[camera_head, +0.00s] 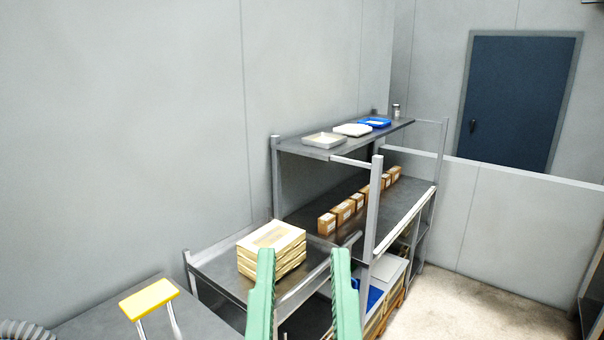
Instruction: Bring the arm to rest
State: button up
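Two long green fingers rise from the bottom edge, a little left of the middle; I take them to be my gripper (303,256). They stand well apart with nothing held between them, so it is open. The rest of the gripper and my arm are below the frame. In the picture the left finger overlaps the stack of pale wooden-looking trays (272,238); I cannot tell whether it touches. The stack sits on a grey metal table (215,262) behind the fingers.
A metal shelf rack (372,212) stands behind, with several brown boxes (327,224) on its middle shelf and trays (324,140) on top. A yellow-topped handle (149,298) stands at lower left. Open floor (480,305) lies at right, below a low wall (490,215).

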notch_tip(320, 180, up, 18)
jog(key=p, duration=1.4)
jog(key=shift+a, duration=0.15)
